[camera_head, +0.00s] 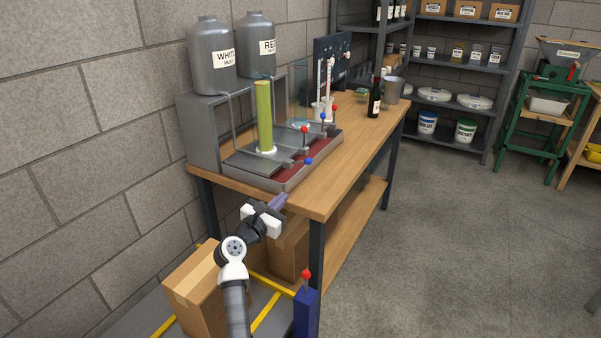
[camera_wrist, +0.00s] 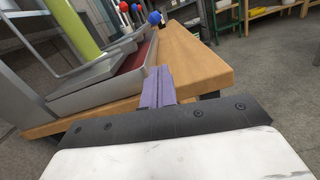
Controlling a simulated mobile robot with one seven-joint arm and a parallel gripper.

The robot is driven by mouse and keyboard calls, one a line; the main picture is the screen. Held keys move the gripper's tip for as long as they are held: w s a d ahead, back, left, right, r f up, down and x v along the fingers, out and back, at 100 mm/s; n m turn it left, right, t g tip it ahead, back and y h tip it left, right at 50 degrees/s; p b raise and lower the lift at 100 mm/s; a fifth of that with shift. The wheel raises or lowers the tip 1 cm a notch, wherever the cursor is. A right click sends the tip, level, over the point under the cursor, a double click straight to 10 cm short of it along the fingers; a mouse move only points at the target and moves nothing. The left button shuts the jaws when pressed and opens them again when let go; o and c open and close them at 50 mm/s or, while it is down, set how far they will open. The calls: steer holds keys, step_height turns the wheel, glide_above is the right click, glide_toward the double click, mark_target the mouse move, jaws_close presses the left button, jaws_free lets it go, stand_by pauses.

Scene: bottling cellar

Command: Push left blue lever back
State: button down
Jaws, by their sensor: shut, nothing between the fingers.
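The left blue lever (camera_head: 308,161) ends in a blue ball at the near front of the grey dispenser tray (camera_head: 262,177). Its ball also shows at the top of the wrist view (camera_wrist: 154,17). A red-knobbed lever (camera_head: 304,129) stands behind it. A second blue lever (camera_head: 323,116) and a second red lever (camera_head: 334,107) are farther back. My gripper (camera_head: 279,201), with purple fingers, is shut and empty. It is at the near end of the table, in front of the tray and apart from the lever. The fingers point toward the table in the wrist view (camera_wrist: 158,85).
A cylinder of yellow-green liquid (camera_head: 264,116) stands on the tray, with a clear one (camera_head: 299,95) behind. Two grey tanks (camera_head: 212,65) sit above left. A dark bottle (camera_head: 375,100) and grey bucket (camera_head: 393,90) stand farther back. The table's right side (camera_head: 345,160) is bare.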

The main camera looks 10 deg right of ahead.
steer(key=p, duration=0.1)
glide_toward(301, 162)
steer(key=d+f, duration=0.1)
steer(key=w+d+f, duration=0.1)
steer(key=d+f, duration=0.1)
steer(key=shift+w+d+f, duration=0.25)
steer(key=shift+w, duration=0.1)
steer(key=shift+w+d+r+p, duration=0.6)
steer(key=shift+w+r, duration=0.15)
steer(key=shift+r, duration=0.15)
steer(key=shift+w+d+r, duration=0.4)
steer(key=shift+r, duration=0.1)
